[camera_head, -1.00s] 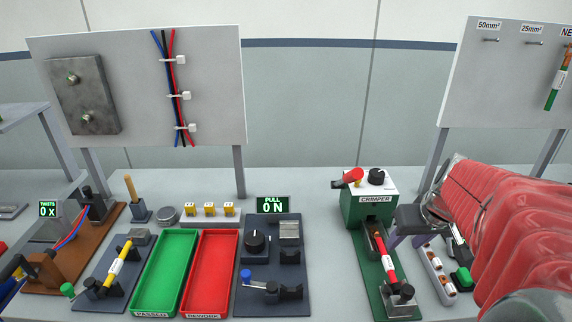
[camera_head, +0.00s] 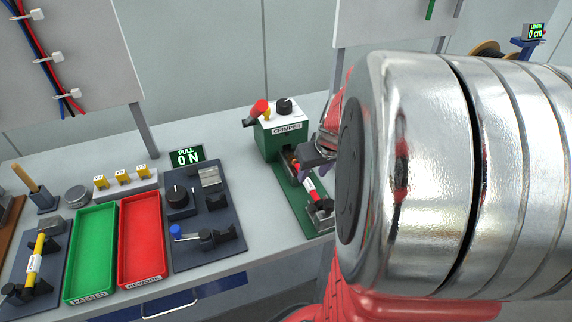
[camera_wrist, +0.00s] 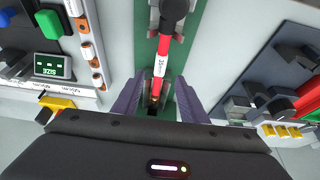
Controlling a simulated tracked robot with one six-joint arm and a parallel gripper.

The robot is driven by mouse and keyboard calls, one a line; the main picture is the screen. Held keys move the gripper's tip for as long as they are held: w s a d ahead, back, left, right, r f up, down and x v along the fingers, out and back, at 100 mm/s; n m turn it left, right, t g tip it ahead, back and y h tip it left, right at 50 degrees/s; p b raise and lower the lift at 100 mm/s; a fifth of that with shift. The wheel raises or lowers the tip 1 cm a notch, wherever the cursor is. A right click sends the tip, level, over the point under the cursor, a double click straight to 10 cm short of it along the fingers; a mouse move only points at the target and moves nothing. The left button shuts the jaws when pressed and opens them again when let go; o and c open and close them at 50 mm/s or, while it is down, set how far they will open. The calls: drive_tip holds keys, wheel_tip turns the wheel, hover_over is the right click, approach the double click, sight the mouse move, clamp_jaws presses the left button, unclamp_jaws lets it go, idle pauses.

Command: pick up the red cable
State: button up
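The red cable (camera_head: 309,187) lies along the green base of the crimper (camera_head: 280,135), with its outer end in a dark clamp. In the wrist view the red cable (camera_wrist: 168,48) carries a white label and runs down towards my gripper (camera_wrist: 158,92). The two purple fingers are apart, one on each side of the cable's copper-coloured end, with gaps visible between. I cannot tell how high they are above it. In the head view my gripper (camera_head: 318,158) is beside the crimper, partly hidden by my arm.
Left of the crimper are the dark pull-test stand (camera_head: 210,235), the red REWORK tray (camera_head: 158,240) and the green PASSED tray (camera_head: 75,275). A yellow cable (camera_head: 36,258) sits in a fixture at far left. Bare bench lies between pull tester and crimper.

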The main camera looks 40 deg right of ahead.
sight(308, 182)
drive_tip(key=shift+x, duration=2.55)
drive_tip(key=shift+s, duration=0.1)
drive_tip(key=shift+c, duration=0.5)
clamp_jaws()
